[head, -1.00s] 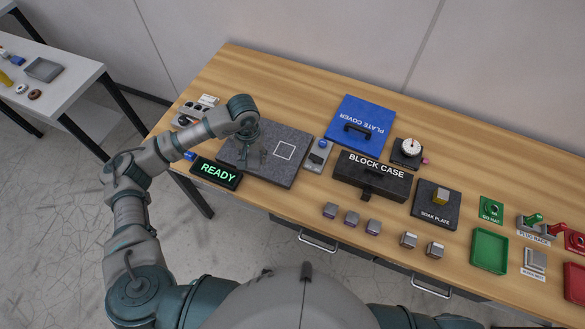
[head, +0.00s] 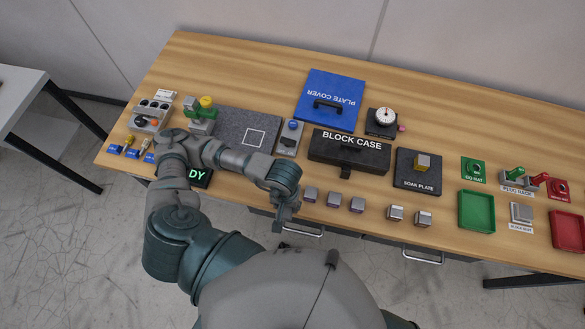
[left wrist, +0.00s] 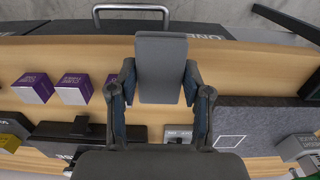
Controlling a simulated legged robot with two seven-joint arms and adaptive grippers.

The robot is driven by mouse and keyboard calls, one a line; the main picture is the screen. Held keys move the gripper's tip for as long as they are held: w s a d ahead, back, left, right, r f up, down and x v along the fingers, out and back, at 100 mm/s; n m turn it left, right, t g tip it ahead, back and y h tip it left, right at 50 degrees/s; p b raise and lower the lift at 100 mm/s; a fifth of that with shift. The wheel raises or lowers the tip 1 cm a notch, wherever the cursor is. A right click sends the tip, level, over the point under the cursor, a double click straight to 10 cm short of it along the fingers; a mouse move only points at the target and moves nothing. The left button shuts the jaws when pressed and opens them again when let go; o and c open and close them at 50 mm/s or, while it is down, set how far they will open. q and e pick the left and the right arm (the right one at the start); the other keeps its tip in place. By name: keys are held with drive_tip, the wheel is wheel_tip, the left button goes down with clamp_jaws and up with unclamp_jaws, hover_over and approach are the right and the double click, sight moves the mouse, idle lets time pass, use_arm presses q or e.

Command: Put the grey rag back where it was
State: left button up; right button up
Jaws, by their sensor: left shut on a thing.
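My left gripper (head: 283,214) is at the table's front edge, in front of the granite plate (head: 232,128) and left of the row of small blocks. In the left wrist view its fingers (left wrist: 160,84) are shut on a flat, dark grey rectangular piece (left wrist: 162,60), which looks like the folded grey rag. The piece sticks out past the fingertips. In the head view I cannot make it out clearly at the gripper. The granite plate has a white square outline (head: 254,138) and is otherwise bare where it shows. My right gripper is not in view.
A green and yellow device (head: 203,110) stands at the granite plate's left end. A drawer handle (head: 302,230) juts out below.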

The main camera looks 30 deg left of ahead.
use_arm(q)
drive_tip(key=shift+w+a+f+b, duration=0.35)
drive_tip(key=shift+w+f+b, duration=0.15)
drive_tip(key=shift+w+b, duration=0.15)
drive_tip(key=w+b, duration=0.2)
drive_tip(key=b, duration=0.1)
drive_tip(key=shift+a+r, duration=0.15)
drive_tip(key=shift+a, duration=0.25)
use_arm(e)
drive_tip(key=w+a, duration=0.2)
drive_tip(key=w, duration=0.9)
use_arm(q)
drive_tip(key=w+a, duration=0.1)
drive_tip(key=w, duration=0.2)
drive_tip(key=w+a+p, duration=0.1)
drive_tip(key=w+a, duration=0.3)
drive_tip(key=w, duration=0.1)
drive_tip(key=shift+w+a+f, duration=0.2)
drive_tip(key=shift+w+f, duration=0.1)
drive_tip(key=shift+w+a+p, duration=0.1)
drive_tip(key=shift+w+p, duration=0.15)
drive_tip(key=shift+p, duration=0.05)
drive_tip(key=shift+f, duration=1.85)
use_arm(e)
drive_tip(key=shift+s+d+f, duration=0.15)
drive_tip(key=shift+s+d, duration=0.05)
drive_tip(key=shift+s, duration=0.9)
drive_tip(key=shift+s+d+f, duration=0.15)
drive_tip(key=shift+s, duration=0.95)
